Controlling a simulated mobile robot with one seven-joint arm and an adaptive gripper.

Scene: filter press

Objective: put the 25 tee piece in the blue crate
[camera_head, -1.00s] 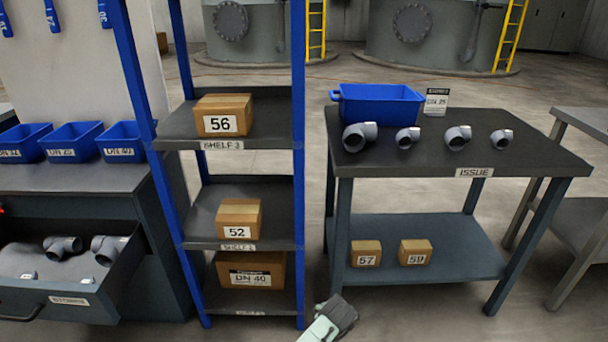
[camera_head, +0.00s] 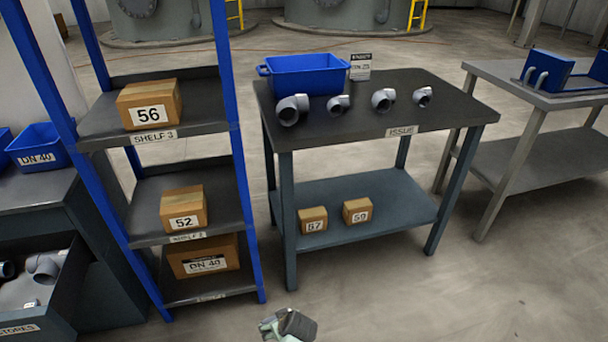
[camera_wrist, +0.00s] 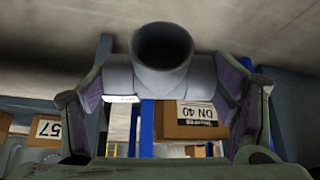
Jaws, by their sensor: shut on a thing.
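The blue crate (camera_head: 307,78) stands on the back left of the issue table (camera_head: 430,110), beside a card that seems to read DN 25. My gripper (camera_head: 288,325) shows at the bottom edge of the head view, on the near side of the table and low in the picture. In the wrist view my gripper (camera_wrist: 160,88) is shut on a grey tee piece (camera_wrist: 118,76). Its round open branch faces the camera, and its body spans between the two fingers. Its size marking cannot be read.
Several grey pipe fittings (camera_head: 383,100) stand along the table in front of the crate. Boxes 57 (camera_head: 313,219) and 59 (camera_head: 357,210) sit on its lower shelf. A blue-posted shelf rack (camera_head: 229,150) stands left, a grey bench (camera_head: 535,92) right. The floor in front is clear.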

